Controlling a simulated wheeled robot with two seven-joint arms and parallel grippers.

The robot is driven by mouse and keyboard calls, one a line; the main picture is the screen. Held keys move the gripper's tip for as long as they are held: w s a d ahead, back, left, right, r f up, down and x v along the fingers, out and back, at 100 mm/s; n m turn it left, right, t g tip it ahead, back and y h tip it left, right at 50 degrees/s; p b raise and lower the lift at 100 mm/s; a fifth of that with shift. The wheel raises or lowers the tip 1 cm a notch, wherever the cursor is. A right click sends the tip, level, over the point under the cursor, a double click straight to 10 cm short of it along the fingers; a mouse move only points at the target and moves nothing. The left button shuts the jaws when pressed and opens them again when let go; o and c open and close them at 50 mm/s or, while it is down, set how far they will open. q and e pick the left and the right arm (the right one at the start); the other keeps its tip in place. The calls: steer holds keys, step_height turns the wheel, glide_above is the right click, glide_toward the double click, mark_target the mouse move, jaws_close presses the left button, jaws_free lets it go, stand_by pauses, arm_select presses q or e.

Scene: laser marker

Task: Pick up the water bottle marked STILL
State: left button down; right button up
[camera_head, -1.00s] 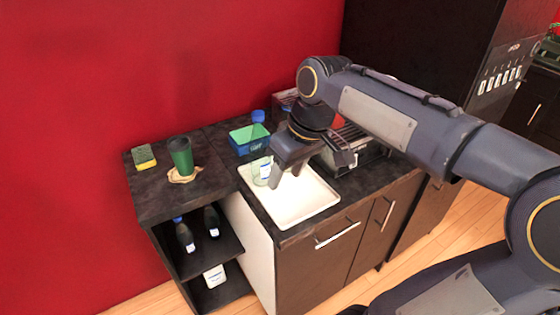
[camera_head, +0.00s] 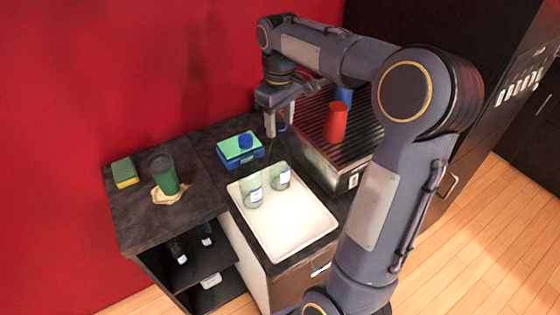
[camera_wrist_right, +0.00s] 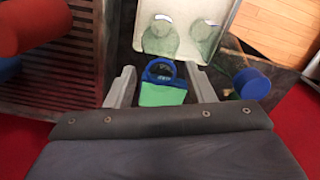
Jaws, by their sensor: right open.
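No label reads clearly as STILL. Two clear glass vessels with white labels stand in the white tray (camera_head: 310,222): a left one (camera_head: 253,191) and a right one (camera_head: 283,178). A blue cap (camera_head: 245,141) rises at the blue-and-green box (camera_head: 238,157); the body under it is mostly hidden. Dark bottles (camera_head: 180,252) stand on the shelf below. My right gripper (camera_head: 282,128) hangs right of the box, behind the tray. In the right wrist view its jaws (camera_wrist_right: 163,92) are open, with a blue-and-green thing (camera_wrist_right: 163,94) showing between them and a blue cap (camera_wrist_right: 252,83) outside them.
A red cup (camera_head: 336,123) and a blue cup (camera_head: 343,97) stand on the ribbed machine top (camera_head: 361,133) at right. A green tumbler (camera_head: 163,174) and a sponge (camera_head: 124,172) are on the left counter. The red wall rises close behind.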

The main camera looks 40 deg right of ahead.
steer(key=shift+f, duration=0.3)
jaws_close()
steer(key=shift+r, duration=0.1)
stand_by(0.4)
